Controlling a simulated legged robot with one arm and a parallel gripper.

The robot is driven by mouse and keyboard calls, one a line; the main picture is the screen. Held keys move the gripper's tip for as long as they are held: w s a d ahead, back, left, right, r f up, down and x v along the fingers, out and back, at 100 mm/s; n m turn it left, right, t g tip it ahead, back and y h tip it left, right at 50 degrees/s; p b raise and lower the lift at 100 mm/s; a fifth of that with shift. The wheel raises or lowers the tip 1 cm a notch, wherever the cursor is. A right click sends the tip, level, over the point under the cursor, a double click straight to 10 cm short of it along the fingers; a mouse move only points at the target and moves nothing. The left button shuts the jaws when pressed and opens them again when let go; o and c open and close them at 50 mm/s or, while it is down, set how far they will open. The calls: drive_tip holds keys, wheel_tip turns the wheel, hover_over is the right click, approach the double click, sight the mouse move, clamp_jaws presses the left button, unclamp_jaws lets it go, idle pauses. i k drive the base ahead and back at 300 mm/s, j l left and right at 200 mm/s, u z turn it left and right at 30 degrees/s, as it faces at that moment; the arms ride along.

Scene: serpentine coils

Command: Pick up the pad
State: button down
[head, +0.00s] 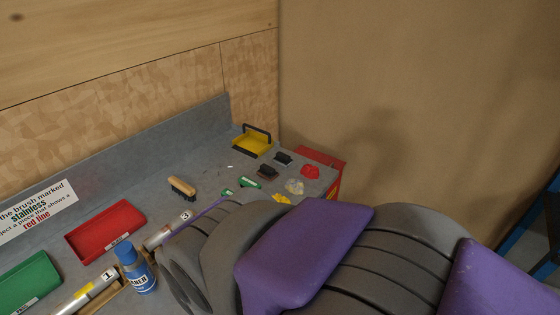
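Several small pieces lie at the far right end of the grey bench, and I cannot tell for sure which is the pad. They include a red piece (310,172), a pale yellowish piece (294,187), a yellow piece (281,199), a brown piece (267,171), a black piece (283,158) and a green piece (252,182). My grey and purple arm fills the lower right, in front of these pieces. My gripper's fingers cannot be made out, and part of the bench behind the arm is hidden.
A yellow tray with a black handle (250,143) stands at the back corner. A wooden-handled brush (182,187), red tray (104,230), green tray (30,283), blue bottle (134,268) and numbered tubes (160,236) lie to the left. A red box (335,177) stands by the bench end.

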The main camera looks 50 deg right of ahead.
sight(268, 173)
drive_tip(key=z, duration=1.4)
